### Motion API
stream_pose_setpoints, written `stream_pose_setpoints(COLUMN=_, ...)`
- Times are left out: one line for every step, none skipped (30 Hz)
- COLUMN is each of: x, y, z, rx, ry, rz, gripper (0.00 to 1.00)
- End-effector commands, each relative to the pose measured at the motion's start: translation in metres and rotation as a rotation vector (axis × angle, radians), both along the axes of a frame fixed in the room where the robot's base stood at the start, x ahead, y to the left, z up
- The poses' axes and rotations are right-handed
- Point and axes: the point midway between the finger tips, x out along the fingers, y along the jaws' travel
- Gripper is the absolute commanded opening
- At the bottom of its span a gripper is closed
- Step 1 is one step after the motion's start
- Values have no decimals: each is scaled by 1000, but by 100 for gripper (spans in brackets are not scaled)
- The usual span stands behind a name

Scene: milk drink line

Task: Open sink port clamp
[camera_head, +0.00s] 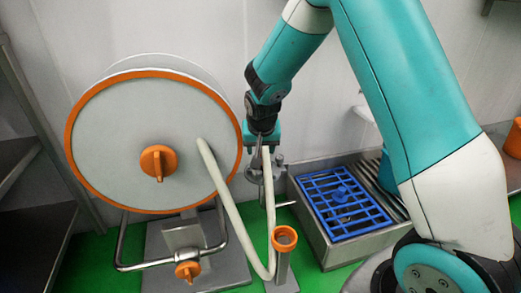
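My gripper (259,150) points down at the picture's middle, just right of the hose reel. Its fingers are small and partly merged with grey metal parts, so I cannot tell whether they are open or shut. Grey metal fittings (280,168) stand beside and below it, at the left end of the sink (320,250); the sink port clamp may be among them, but I cannot make out its shape or state. A cream hose (229,210) leaves the reel, loops down and rises to just below my gripper.
The large reel (110,135) with orange rim and knob stands at left on a metal frame. An orange ring (284,238) tops a short metal post in front. A blue grid (345,205) covers part of the sink. Green floor shows between.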

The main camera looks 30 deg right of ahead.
Motion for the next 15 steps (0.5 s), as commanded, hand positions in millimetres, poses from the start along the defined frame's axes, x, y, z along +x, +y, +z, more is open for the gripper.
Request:
stream_pose_setpoints(x=-2, y=1, z=5, rx=0, ry=0, rz=0, gripper=52)
stream_pose_setpoints(x=-2, y=1, z=6, rx=0, ry=0, rz=0, gripper=52)
stream_pose_setpoints(x=-3, y=1, z=8, rx=0, ry=0, rz=0, gripper=52)
stream_pose_setpoints(x=-3, y=1, z=8, rx=0, ry=0, rz=0, gripper=52)
stream_pose_setpoints(x=-3, y=1, z=8, rx=0, ry=0, rz=0, gripper=52)
stream_pose_setpoints(x=-4, y=1, z=8, rx=0, ry=0, rz=0, gripper=52)
stream_pose_setpoints(x=-4, y=1, z=8, rx=-1, ry=0, rz=0, gripper=52)
stream_pose_setpoints(x=-4, y=1, z=8, rx=0, ry=0, rz=-1, gripper=52)
stream_pose_setpoints(x=-4, y=1, z=8, rx=0, ry=0, rz=-1, gripper=52)
stream_pose_setpoints(x=-3, y=1, z=8, rx=0, ry=0, rz=-1, gripper=52)
stream_pose_setpoints(x=-3, y=1, z=8, rx=0, ry=0, rz=-1, gripper=52)
stream_pose_setpoints(x=-3, y=1, z=8, rx=-1, ry=0, rz=0, gripper=47)
stream_pose_setpoints(x=-4, y=1, z=8, rx=0, ry=0, rz=0, gripper=40)
stream_pose_setpoints(x=-4, y=1, z=9, rx=0, ry=1, rz=2, gripper=33)
stream_pose_setpoints(x=-7, y=2, z=11, rx=0, ry=2, rz=6, gripper=24)
